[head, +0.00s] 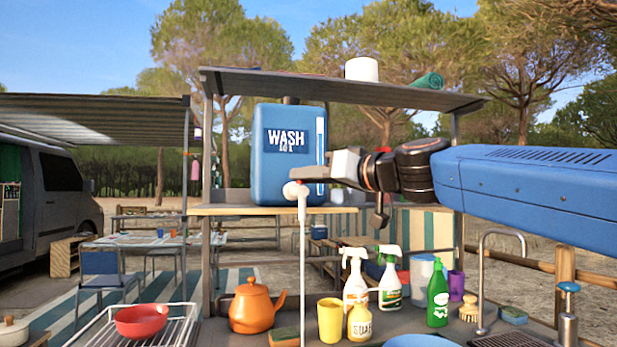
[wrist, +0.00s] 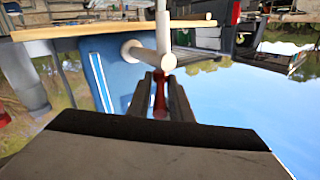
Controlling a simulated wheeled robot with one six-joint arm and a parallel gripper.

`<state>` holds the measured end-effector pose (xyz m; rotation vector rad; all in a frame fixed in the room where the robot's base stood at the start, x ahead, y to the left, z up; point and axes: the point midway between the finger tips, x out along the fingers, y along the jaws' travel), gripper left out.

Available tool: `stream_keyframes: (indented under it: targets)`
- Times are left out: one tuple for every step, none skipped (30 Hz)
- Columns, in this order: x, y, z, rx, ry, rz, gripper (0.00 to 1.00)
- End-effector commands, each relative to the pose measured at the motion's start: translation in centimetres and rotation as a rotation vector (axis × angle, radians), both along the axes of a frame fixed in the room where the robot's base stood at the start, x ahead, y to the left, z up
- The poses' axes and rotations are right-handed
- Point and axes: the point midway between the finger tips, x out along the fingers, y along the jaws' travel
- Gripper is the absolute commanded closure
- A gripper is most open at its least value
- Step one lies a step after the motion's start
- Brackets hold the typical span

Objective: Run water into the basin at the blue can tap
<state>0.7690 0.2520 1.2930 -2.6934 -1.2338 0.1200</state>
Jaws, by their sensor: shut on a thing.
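The blue can (head: 277,150), labelled WASH, stands upright on the wooden shelf. Its white tap (head: 295,190) sticks out at the low front, past the shelf edge. My gripper (head: 325,177) reaches in from the right at the tap. In the wrist view, which is upside down, the fingers (wrist: 167,85) are shut on a red tap lever (wrist: 160,97) beside the white tap body (wrist: 150,56). A thin white line, looking like a water stream (head: 303,265), drops from the spout out of the frame. I cannot make out a basin beneath it.
A red bowl (head: 140,320) sits in a rack at left. A metal faucet (head: 483,270) stands at right. A roof shelf (head: 340,92) hangs above.

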Motion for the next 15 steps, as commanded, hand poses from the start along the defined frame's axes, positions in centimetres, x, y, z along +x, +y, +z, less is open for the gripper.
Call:
stream_keyframes:
  targets:
    - [-0.03, 0.01, 0.05, 0.002, 0.0, -0.004, 1.0]
    - [-0.01, 0.01, 0.05, 0.002, 0.0, -0.007, 1.0]
    - [-0.01, 0.01, 0.05, 0.002, 0.0, -0.009, 1.0]
    - [-0.01, 0.01, 0.05, 0.001, 0.0, -0.01, 1.0]
    - [0.0, 0.0, 0.05, 0.001, 0.0, -0.011, 1.0]
    - [0.01, 0.01, 0.05, 0.001, 0.0, -0.012, 1.0]
    - [0.0, 0.0, 0.05, 0.001, 0.0, -0.012, 1.0]
    - [0.01, -0.01, 0.05, 0.001, 0.0, -0.012, 1.0]
    - [0.01, -0.01, 0.05, 0.001, 0.0, -0.012, 1.0]
    - [0.01, 0.0, 0.05, 0.001, 0.0, -0.012, 1.0]
    - [0.01, -0.01, 0.05, 0.001, 0.0, -0.012, 1.0]
    - [0.01, 0.0, 0.05, 0.001, 0.0, -0.011, 1.0]
    - [0.01, -0.01, 0.05, 0.001, 0.0, -0.011, 1.0]
    - [0.01, 0.0, 0.05, 0.001, 0.0, -0.011, 1.0]
    - [0.01, 0.0, 0.05, 0.001, 0.0, -0.011, 0.72]
